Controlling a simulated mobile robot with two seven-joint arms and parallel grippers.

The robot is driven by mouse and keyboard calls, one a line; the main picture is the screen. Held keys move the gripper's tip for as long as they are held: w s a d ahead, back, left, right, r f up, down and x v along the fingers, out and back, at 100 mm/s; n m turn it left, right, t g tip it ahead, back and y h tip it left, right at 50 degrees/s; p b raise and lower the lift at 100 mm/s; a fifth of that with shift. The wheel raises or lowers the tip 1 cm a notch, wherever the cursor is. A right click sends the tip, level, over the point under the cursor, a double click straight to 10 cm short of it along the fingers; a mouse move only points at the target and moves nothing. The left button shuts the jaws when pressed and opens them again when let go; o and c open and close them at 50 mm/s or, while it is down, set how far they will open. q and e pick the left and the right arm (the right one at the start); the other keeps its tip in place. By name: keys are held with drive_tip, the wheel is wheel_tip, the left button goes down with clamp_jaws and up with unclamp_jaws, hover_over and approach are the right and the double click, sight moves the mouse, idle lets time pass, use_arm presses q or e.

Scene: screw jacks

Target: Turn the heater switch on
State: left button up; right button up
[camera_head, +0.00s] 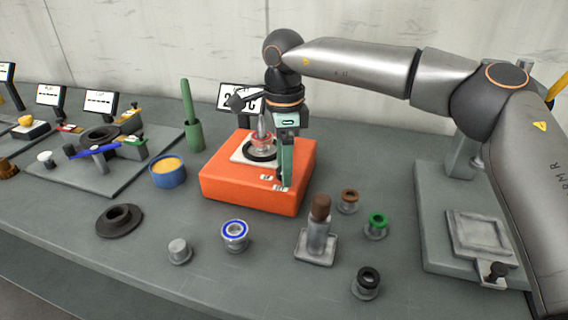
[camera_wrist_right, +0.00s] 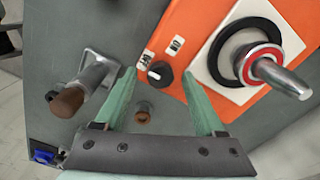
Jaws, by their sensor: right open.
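The heater is an orange box (camera_head: 225,180) in the middle of the bench, and its orange top also shows in the right wrist view (camera_wrist_right: 200,20). Its switch is a small black knob (camera_wrist_right: 159,74) with a white mark, beside two small white labels (camera_wrist_right: 176,45). In the head view the knob is hidden by my right gripper (camera_head: 284,180). My right gripper (camera_wrist_right: 158,76) points down at the heater's near right corner. Its green fingers are apart, one on each side of the knob, with nothing visibly gripped. I cannot tell whether they touch it. My left gripper is out of view.
On the heater, a ring and red bearing sit around a metal shaft on a white plate (camera_wrist_right: 225,85). A brown-topped metal stand (camera_head: 317,238) and several small collars (camera_head: 348,201) stand close in front. A display (camera_head: 235,95) stands behind; a blue cup (camera_head: 168,175) stands left.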

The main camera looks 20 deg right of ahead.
drive_tip(key=shift+c, duration=0.2)
clamp_jaws()
idle(0.5)
